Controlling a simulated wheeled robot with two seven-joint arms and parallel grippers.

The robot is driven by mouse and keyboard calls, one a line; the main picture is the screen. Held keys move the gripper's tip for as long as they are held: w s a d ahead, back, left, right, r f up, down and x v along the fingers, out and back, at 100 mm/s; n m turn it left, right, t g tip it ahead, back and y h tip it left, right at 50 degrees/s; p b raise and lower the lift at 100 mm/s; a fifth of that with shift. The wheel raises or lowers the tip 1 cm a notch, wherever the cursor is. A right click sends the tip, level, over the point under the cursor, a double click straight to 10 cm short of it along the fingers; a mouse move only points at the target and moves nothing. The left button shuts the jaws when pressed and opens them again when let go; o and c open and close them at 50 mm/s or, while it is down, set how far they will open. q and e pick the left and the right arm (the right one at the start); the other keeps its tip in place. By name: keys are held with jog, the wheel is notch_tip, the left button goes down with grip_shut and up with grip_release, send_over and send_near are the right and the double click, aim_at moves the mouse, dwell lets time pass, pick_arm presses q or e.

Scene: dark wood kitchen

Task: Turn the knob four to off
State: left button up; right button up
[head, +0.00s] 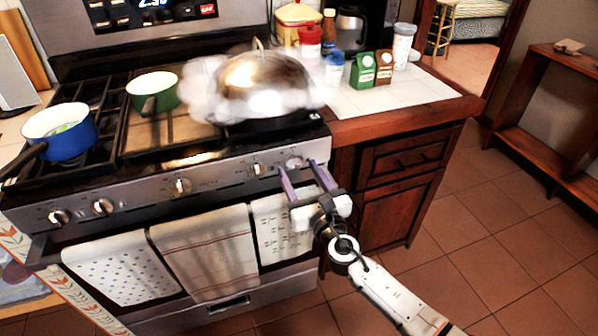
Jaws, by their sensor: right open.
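A row of round silver knobs runs along the stove's slanted front panel. From left to right they are a first knob (59,217), a second knob (103,206), a third knob (181,187), a fourth knob (258,169) and a far-right knob (293,163). No knob number can be read. My right gripper (297,167) is open, its two purple fingers pointing at the panel around the far-right knob. Contact with that knob cannot be told. The fourth knob from the left is just outside the left finger. My left gripper is not in view.
A domed metal lid (262,80) in white steam is at the stove's right. A green pot (152,90) and a blue pot (75,137) stand further left. Towels (205,250) hang on the oven handle below the knobs. The tiled floor (500,240) at right is clear.

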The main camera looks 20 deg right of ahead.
jog(key=shift+w, duration=0.45)
jog(key=shift+c, duration=0.4)
jog(key=c, duration=0.9)
jog(key=shift+c, duration=0.2)
